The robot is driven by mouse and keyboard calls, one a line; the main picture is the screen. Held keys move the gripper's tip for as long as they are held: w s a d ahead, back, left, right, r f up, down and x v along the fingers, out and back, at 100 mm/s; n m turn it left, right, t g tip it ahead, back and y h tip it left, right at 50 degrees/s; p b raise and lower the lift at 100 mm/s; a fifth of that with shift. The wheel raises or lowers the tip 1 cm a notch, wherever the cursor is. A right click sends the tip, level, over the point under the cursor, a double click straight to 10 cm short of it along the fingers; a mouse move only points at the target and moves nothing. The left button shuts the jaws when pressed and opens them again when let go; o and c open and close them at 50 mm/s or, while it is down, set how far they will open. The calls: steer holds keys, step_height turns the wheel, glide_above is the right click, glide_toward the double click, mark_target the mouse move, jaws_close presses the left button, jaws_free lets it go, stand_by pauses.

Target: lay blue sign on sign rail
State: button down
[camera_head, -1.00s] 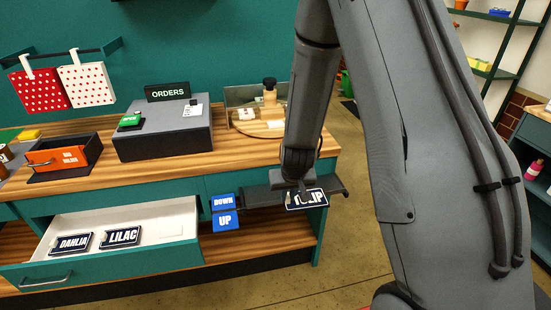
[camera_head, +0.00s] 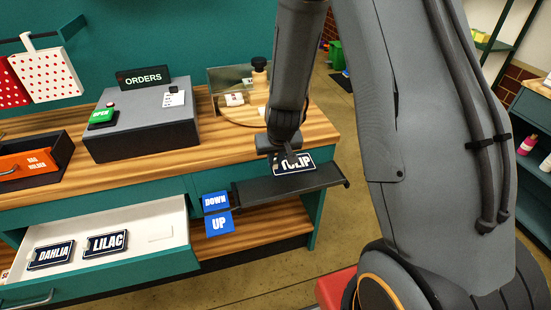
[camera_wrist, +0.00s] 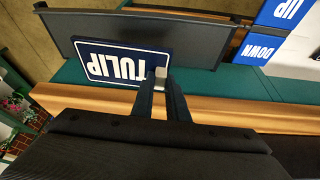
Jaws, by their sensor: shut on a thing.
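My gripper (camera_head: 288,150) is shut on the dark blue TULIP sign (camera_head: 295,166), which has white letters and a white border. In the wrist view, the fingers (camera_wrist: 160,78) pinch the sign (camera_wrist: 110,62) near one end. The dark sign rail (camera_head: 285,186) juts from the counter front, just below the sign in the head view. In the wrist view the rail (camera_wrist: 190,40) lies just beyond the sign, whose edge overlaps it. I cannot tell whether sign and rail touch. The fingers partly cover the sign's top in the head view.
An open white drawer (camera_head: 165,212) at left holds the DAHLIA sign (camera_head: 50,255) and LILAC sign (camera_head: 105,244). Blue DOWN (camera_head: 215,202) and UP (camera_head: 219,223) labels are left of the rail. The ORDERS box (camera_head: 145,130) stands on the counter (camera_head: 210,150).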

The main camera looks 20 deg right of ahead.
steer(key=shift+f+b, duration=3.75)
steer(key=shift+b, duration=0.35)
steer(key=c, duration=1.7)
jaws_free()
steer(key=shift+o, duration=0.2)
steer(key=shift+r+p, duration=3.5)
steer(key=shift+p, duration=0.7)
steer(key=shift+a, duration=0.1)
